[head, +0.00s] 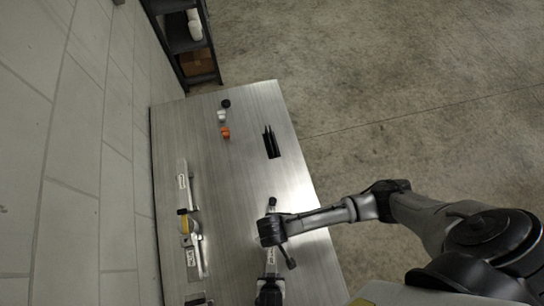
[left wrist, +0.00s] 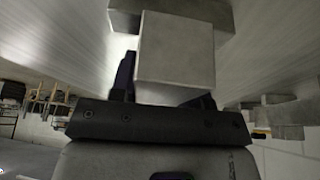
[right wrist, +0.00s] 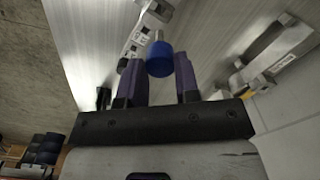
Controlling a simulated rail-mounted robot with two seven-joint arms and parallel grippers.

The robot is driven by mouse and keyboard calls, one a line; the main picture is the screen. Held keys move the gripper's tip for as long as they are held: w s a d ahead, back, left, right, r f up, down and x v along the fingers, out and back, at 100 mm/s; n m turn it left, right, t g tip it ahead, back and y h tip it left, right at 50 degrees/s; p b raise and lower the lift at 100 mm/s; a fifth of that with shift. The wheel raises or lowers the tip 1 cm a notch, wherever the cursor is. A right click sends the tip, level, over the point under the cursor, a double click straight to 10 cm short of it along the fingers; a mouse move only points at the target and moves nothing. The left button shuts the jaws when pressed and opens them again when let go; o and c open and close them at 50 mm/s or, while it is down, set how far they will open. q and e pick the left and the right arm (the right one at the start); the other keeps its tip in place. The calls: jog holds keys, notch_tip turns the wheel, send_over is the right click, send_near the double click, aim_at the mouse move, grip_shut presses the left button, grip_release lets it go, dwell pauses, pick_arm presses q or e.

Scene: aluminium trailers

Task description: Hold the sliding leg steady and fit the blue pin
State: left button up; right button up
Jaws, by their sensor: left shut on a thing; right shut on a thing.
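The blue pin (right wrist: 159,60) shows its round blue head between the fingertips of my right gripper (right wrist: 160,78), which is shut on it. In the head view my right gripper (head: 271,230) is above a labelled metal assembly (head: 271,262) near the table's front; the pin is not discernible there. In the left wrist view a grey square-section metal bar, seemingly the sliding leg (left wrist: 175,50), sits between the fingers of my left gripper (left wrist: 166,88), which is shut on it. My left gripper (head: 268,292) is at the bottom edge of the head view. Whether the pin touches its hole cannot be told.
The brushed metal table (head: 235,175) carries another labelled trailer part (head: 190,215) with a yellow piece on the left. An orange cap (head: 225,133), white and black small parts and dark slim pieces (head: 271,142) lie farther back. A wall runs along the left; a shelf (head: 190,45) stands behind.

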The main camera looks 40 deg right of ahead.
jog(key=shift+f, duration=2.9)
jog(key=shift+f, duration=2.55)
jog(key=o, duration=1)
jog(key=shift+c, duration=0.2)
notch_tip(320, 180, up, 12)
pick_arm(q)
jog(key=o, duration=1.2)
jog(key=shift+r, duration=0.1)
